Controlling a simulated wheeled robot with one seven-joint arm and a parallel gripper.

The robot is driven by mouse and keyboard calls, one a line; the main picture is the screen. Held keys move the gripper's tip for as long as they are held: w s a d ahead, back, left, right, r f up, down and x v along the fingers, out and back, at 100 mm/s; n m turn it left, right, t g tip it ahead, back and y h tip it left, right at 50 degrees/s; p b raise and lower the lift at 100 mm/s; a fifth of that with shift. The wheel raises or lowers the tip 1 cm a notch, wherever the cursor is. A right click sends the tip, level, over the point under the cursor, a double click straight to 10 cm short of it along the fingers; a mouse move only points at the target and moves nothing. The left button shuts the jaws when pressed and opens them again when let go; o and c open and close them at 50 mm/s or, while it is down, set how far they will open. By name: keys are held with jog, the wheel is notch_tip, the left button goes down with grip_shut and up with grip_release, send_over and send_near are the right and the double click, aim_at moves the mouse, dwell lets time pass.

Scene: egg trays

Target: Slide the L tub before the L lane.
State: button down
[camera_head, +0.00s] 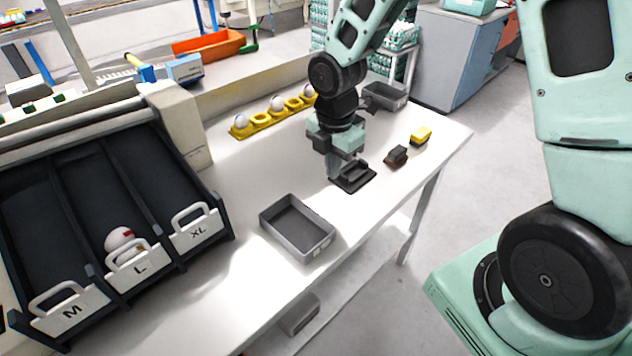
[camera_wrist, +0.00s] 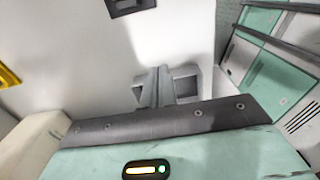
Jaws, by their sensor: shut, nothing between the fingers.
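A grey open tub (camera_head: 327,244) stands empty on the white table, with a small pale label too small to read. A second grey tub (camera_head: 400,104) stands at the table's back, partly behind my arm. I cannot tell by label which is the L tub. The L lane (camera_head: 140,268) is the middle dark chute, with a white L plate and an egg (camera_head: 119,238) behind it. My gripper (camera_head: 335,176) is shut and empty, pointing down beside a black block on a flat base (camera_head: 358,182). In the wrist view its fingers (camera_wrist: 158,86) overlap a grey shape I cannot identify.
The M (camera_head: 71,312) and XL (camera_head: 196,231) lanes flank the L lane. A yellow egg tray (camera_head: 262,124) with several eggs lies at the back. A dark block (camera_head: 397,155) and a yellow one (camera_head: 421,136) lie to the right. The table between lanes and front tub is clear.

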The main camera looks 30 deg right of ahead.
aim_at(208, 304)
notch_tip(208, 304, down, 10)
jog(key=shift+s+a+p, duration=0.1)
jog(key=shift+s+p, duration=0.05)
jog(key=shift+p, duration=0.2)
jog(key=shift+s+a+r+p, duration=0.15)
jog(key=shift+s+a+p, duration=0.1)
jog(key=shift+a, duration=0.4)
jog(key=shift+s+a+r+p, duration=0.1)
jog(key=shift+s+a+p, duration=0.1)
jog(key=shift+a, duration=0.4)
jog(key=shift+s+a+f, duration=0.15)
jog(key=shift+a, duration=0.4)
jog(key=shift+a, duration=0.1)
jog(key=shift+a, duration=0.35)
jog(key=s+a+b, duration=0.1)
jog(key=s+a, duration=0.2)
jog(key=a, duration=0.6)
jog(key=s+a+b, duration=0.1)
jog(key=s+a, duration=0.2)
jog(key=a, duration=0.6)
jog(key=s+a+b, duration=0.1)
jog(key=s+a, duration=0.2)
jog(key=a, duration=0.6)
jog(key=shift+s, duration=0.3)
